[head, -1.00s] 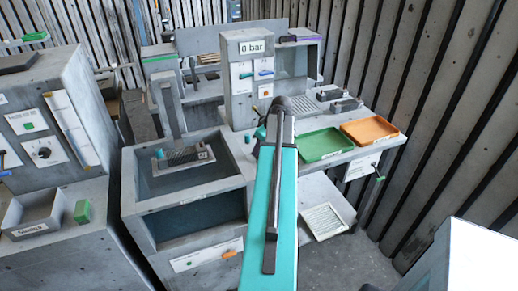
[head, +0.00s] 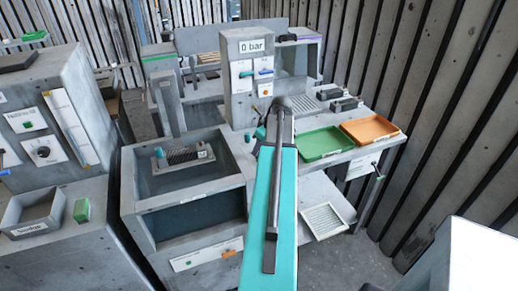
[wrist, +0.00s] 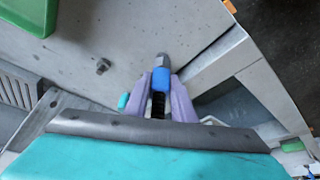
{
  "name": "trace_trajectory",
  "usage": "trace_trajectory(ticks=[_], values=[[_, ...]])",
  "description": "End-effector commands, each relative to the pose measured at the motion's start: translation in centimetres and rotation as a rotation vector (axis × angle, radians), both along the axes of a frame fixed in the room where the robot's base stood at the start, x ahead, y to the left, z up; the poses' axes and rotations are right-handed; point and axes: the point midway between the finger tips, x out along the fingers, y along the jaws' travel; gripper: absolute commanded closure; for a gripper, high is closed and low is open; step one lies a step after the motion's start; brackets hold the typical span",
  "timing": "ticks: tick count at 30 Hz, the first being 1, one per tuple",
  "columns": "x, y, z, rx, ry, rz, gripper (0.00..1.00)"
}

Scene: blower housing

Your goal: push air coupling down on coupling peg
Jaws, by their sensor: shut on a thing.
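In the wrist view my gripper (wrist: 162,92) has its two purple fingers closed around the air coupling, a blue sleeve (wrist: 161,79) with a grey metal end. A black ribbed part shows between the fingers behind the sleeve. A short dark peg (wrist: 102,66) stands on the grey bench top, left of the coupling and apart from it; it may be the coupling peg. Whether anything sits under the coupling is hidden. In the head view my own arm covers the gripper and coupling.
A green tray (head: 321,143) and an orange tray (head: 370,130) lie on the bench to the right. A grey column with a "0 bar" display (head: 252,46) stands behind. A sunken basin (head: 150,185) is at left. A teal knob-like part (wrist: 123,100) is close beside the left finger.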

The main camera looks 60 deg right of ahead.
Motion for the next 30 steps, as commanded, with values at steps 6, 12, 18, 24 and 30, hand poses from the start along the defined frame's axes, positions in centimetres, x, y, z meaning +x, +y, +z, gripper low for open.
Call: trace_trajectory(ticks=[6,12,18,24,30], values=[[0.03,0.01,-0.22,0.000,-0.001,0.000,1.00],[0.04,0.01,-0.19,0.000,-0.001,0.000,1.00],[0.04,0.02,-0.19,0.000,0.000,0.000,0.55],[0.04,0.03,-0.20,0.000,0.000,0.001,0.55],[-0.03,0.03,-0.07,0.000,0.000,0.001,0.55]])
